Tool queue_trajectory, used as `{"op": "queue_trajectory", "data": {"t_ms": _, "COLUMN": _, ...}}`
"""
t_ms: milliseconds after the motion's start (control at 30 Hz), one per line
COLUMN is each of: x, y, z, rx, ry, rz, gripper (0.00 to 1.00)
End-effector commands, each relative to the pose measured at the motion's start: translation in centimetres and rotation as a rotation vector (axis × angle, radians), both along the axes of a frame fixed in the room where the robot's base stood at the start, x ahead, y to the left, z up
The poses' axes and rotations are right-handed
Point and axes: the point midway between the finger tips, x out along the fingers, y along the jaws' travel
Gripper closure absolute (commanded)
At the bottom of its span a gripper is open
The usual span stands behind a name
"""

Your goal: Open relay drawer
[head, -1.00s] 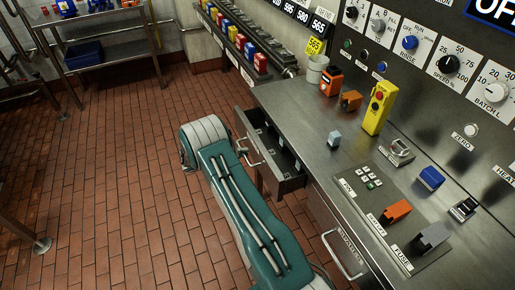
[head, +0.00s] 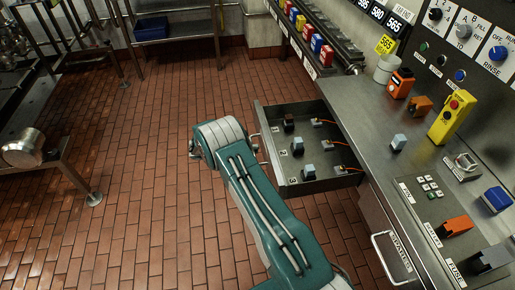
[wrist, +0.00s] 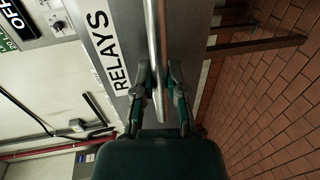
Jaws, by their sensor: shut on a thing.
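The relay drawer (head: 320,184) stands well out from the steel counter in the head view, showing relay blocks and orange wires inside. Its front panel with the RELAYS label (wrist: 108,52) fills the upper middle of the wrist view. My gripper (wrist: 160,85) is shut on the drawer's handle (wrist: 155,35), a metal bar, with one finger on each side. In the head view my arm's end is beside the drawer front and hides the fingers.
A second drawer marked SPARES (head: 397,258) is shut, with a handle at the counter's front. A yellow pendant (head: 450,118), orange device (head: 401,83) and grey cup (head: 389,68) stand on the counter. A steel table is at the left. The brick floor (head: 140,190) left of my arm is clear.

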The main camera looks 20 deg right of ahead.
Motion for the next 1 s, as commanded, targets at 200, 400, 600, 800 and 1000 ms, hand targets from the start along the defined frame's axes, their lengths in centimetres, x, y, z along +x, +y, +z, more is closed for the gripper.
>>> {"op": "queue_trajectory", "data": {"t_ms": 200, "x": -0.1, "y": 0.6, "z": -0.6, "rx": 0.007, "ry": 0.006, "rz": 0.007, "gripper": 1.00}}
{"op": "queue_trajectory", "data": {"t_ms": 400, "x": -0.1, "y": 0.4, "z": -0.7, "rx": 0.009, "ry": 0.007, "rz": 0.005, "gripper": 1.00}}
{"op": "queue_trajectory", "data": {"t_ms": 600, "x": -0.1, "y": 0.3, "z": -0.4, "rx": 0.007, "ry": 0.004, "rz": 0.005, "gripper": 0.49}}
{"op": "queue_trajectory", "data": {"t_ms": 800, "x": 0.0, "y": 0.5, "z": -0.2, "rx": 0.002, "ry": 0.001, "rz": 0.006, "gripper": 0.49}}
{"op": "queue_trajectory", "data": {"t_ms": 1000, "x": 0.5, "y": 2.0, "z": 0.1, "rx": 0.003, "ry": -0.002, "rz": 0.009, "gripper": 0.49}}
